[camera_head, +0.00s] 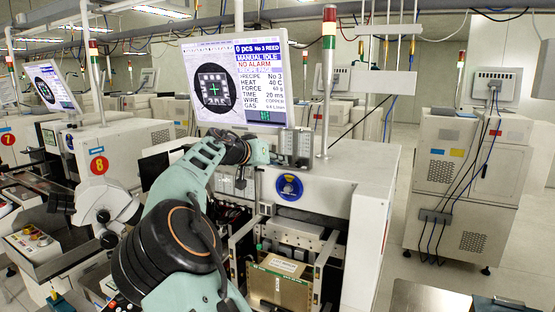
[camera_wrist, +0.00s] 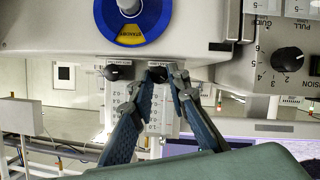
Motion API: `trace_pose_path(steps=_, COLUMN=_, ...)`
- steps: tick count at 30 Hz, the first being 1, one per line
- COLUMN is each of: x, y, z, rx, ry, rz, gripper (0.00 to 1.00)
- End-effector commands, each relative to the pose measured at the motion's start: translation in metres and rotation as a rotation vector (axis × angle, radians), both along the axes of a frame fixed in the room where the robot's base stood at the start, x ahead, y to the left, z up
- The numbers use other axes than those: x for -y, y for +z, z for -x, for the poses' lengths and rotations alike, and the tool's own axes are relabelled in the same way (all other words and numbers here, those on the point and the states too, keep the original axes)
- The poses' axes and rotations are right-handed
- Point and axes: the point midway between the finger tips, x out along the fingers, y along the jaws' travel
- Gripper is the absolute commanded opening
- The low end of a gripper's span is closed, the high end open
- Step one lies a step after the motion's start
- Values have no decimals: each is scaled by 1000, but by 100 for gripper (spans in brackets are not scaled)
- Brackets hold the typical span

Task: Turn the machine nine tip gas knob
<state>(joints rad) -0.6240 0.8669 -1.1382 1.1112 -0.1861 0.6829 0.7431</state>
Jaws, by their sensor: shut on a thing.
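In the wrist view my gripper (camera_wrist: 160,78) is shut on a small dark knob (camera_wrist: 157,73) at the end of a clear, scaled flow meter. The fingers sit on both sides of it and partly cover it. A second dark knob (camera_wrist: 119,72) is beside it, on the neighbouring flow meter, apart from my fingers. In the head view the pair of flow meters (camera_head: 296,142) stands at the machine's upper front, under the screen (camera_head: 238,84). My gripper (camera_head: 274,159) reaches their lower end there; its fingertips are hard to make out. The machine's own number is not visible.
A blue round dial (camera_wrist: 133,18) is close to the flow meters. A larger black dial knob (camera_wrist: 287,59) with numbers sits at the right in the wrist view. A signal tower (camera_head: 328,60) rises behind. Machine eight (camera_head: 99,165) is at the left; aisle floor is open at the right.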

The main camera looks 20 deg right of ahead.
Motion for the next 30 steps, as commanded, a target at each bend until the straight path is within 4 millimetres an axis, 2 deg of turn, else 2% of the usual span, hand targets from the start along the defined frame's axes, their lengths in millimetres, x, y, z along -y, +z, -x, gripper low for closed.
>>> trace_pose_path(steps=8, x=-1, y=1, z=0, rx=-6, ry=2, rz=8, gripper=0)
trace_pose_path(steps=9, x=-1, y=1, z=0, rx=-6, ry=2, rz=8, gripper=19)
trace_pose_path(steps=13, x=0, y=1, z=0, rx=-6, ry=2, rz=8, gripper=33)
trace_pose_path(steps=23, x=-2, y=1, z=1, rx=-6, ry=2, rz=7, gripper=33)
trace_pose_path(steps=30, x=-26, y=12, z=17, rx=-6, ry=4, rz=5, gripper=33)
